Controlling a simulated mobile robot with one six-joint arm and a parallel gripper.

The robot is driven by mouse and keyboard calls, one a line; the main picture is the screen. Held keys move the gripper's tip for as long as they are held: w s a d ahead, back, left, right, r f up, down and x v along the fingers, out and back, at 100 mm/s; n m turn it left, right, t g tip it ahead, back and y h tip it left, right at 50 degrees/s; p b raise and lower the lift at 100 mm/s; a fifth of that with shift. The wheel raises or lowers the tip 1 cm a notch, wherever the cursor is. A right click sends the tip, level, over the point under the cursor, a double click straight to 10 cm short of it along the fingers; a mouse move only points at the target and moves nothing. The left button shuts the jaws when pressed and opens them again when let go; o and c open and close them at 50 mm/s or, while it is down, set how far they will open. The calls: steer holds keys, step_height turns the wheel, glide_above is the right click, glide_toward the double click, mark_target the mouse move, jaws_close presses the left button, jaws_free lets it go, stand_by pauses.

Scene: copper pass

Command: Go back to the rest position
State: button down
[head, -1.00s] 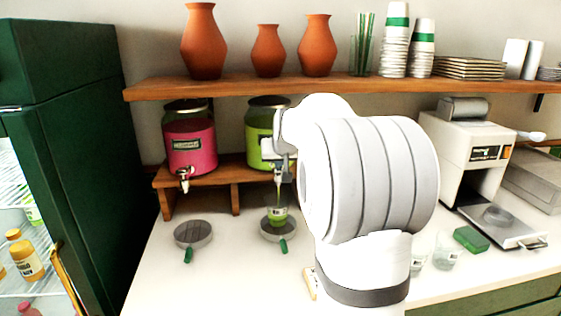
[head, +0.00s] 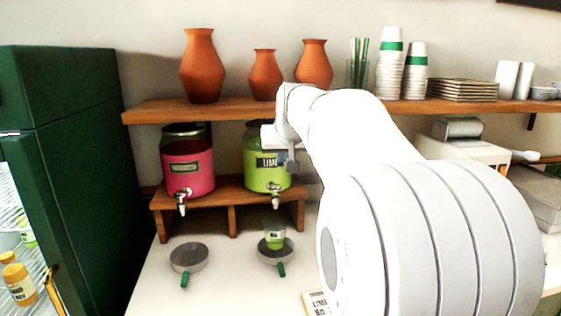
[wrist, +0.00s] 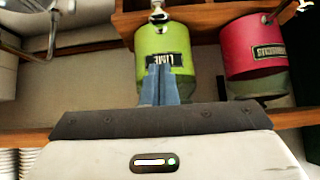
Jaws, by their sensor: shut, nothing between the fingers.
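My gripper (head: 291,163) is up in front of the lime dispenser in the head view, near the dispenser's right side. In the wrist view my gripper (wrist: 160,72) shows two blue-grey fingers side by side, shut with nothing between them. The fingers overlap the green lime dispenser (wrist: 150,45) in that view, which appears upside down. The lime dispenser (head: 262,180) stands upright on the wooden stand. My arm covers much of the right half of the head view.
A pink dispenser (head: 188,170) stands left of the lime one. Below the lime tap, a glass with green liquid (head: 275,233) sits on a round drip tray (head: 270,257). The shelf (head: 150,110) holds terracotta vases (head: 202,70) and cups (head: 389,70). A green fridge (head: 70,190) stands left.

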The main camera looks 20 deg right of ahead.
stand_by(0.4)
steer(key=s+a+f+n+g, duration=0.1)
steer(key=s+a+f+g, duration=0.1)
steer(key=s+a+f, duration=0.3)
steer(key=s+a+f+n+g+y, duration=0.1)
steer(key=s+a+f+g, duration=0.1)
steer(key=s+a+f, duration=0.4)
steer(key=s+a+f+n+g+y, duration=0.1)
steer(key=s+a+f, duration=0.4)
steer(key=s+f, duration=0.6)
steer(key=s, duration=0.5)
steer(key=shift+s+a+g, duration=0.15)
steer(key=shift+s+g, duration=0.1)
steer(key=shift+g, duration=0.15)
